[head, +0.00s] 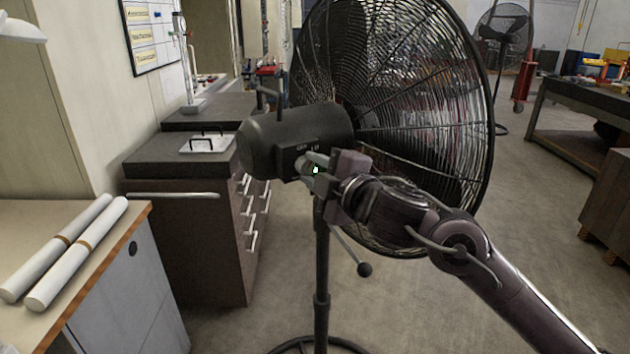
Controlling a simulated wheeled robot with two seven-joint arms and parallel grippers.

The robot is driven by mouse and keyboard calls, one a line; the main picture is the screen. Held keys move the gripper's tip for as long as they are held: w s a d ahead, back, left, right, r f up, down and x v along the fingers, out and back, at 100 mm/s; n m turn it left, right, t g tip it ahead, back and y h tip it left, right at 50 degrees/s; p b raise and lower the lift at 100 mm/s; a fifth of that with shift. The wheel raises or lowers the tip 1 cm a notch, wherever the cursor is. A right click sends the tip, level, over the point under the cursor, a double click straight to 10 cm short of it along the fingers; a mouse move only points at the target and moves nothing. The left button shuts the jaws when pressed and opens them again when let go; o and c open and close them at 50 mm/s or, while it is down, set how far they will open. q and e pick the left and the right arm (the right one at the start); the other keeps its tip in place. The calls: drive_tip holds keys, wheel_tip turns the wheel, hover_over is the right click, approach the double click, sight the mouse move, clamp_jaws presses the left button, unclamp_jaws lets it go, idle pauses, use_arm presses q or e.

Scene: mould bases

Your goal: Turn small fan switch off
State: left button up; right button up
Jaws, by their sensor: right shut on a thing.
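A black pedestal fan stands in the middle of the head view, with a large wire cage (440,90) facing right and a dark motor housing (285,135) behind it. A small labelled control box sits on the housing's side, just above my right gripper (312,168). The right gripper is shut at this control box, on what seems to be the fan switch; its fingers hide most of the switch. A small green light shows between the fingers. I cannot read the switch position. My left gripper is not in view.
A desk (110,225) with two white rolls (85,250) is at the left. A dark drawer cabinet (190,235) stands behind it. The fan's pole (321,270) rises from a round base. Another fan (503,30) and a workbench (580,100) are at the back right. Open floor lies between.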

drive_tip(key=n+b, duration=0.3)
drive_tip(key=n, duration=0.2)
drive_tip(key=shift+a+h+b, duration=0.1)
drive_tip(key=shift+h+b, duration=0.2)
drive_tip(key=shift+b, duration=0.05)
idle(0.4)
drive_tip(key=o, duration=1)
drive_tip(key=shift+s, duration=0.1)
drive_tip(key=shift+c, duration=0.2)
drive_tip(key=b+v, duration=0.1)
drive_tip(key=v, duration=0.6)
drive_tip(key=shift+s, duration=0.35)
